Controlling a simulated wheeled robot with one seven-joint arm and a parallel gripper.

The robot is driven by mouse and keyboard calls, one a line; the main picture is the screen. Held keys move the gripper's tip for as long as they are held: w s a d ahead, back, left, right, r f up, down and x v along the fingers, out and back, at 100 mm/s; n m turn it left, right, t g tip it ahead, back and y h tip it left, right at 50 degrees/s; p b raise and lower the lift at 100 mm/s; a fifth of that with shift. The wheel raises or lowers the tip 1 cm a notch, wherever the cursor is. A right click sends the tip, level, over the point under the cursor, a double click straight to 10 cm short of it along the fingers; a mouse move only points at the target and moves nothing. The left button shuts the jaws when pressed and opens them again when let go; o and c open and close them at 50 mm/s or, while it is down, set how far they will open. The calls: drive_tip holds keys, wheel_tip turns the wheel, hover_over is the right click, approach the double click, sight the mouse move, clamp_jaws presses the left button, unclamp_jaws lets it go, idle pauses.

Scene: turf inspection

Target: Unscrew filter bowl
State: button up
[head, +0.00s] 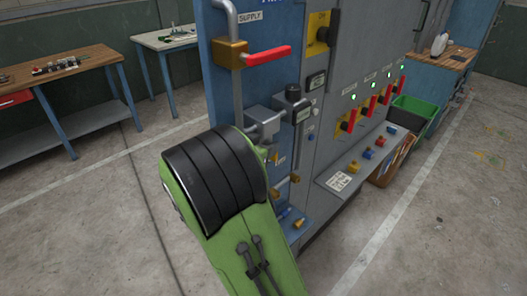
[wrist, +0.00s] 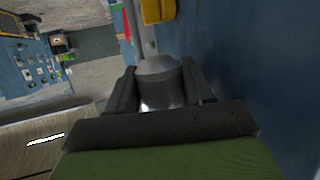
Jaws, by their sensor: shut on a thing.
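The filter bowl (wrist: 160,88) is a grey metallic cylinder in the wrist view, with a narrower pipe-like part beyond it. My gripper (wrist: 159,70) has one black finger on each side of the bowl and is shut on it. In the head view, a grey filter housing (head: 263,121) is fixed to the blue panel (head: 228,100). My green and black arm covers the space just below and left of it, so the bowl and my fingers are hidden there. I cannot tell whether the bowl has turned.
Above the housing is a brass valve with a red lever (head: 267,56) on the supply pipe. A black-capped regulator (head: 293,93) sits close on the right. Small brass fittings (head: 284,215) lie on the blue ledge below. Red levers line the grey cabinet.

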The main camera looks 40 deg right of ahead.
drive_tip(key=shift+m+g, duration=0.6)
drive_tip(key=shift+g, duration=0.1)
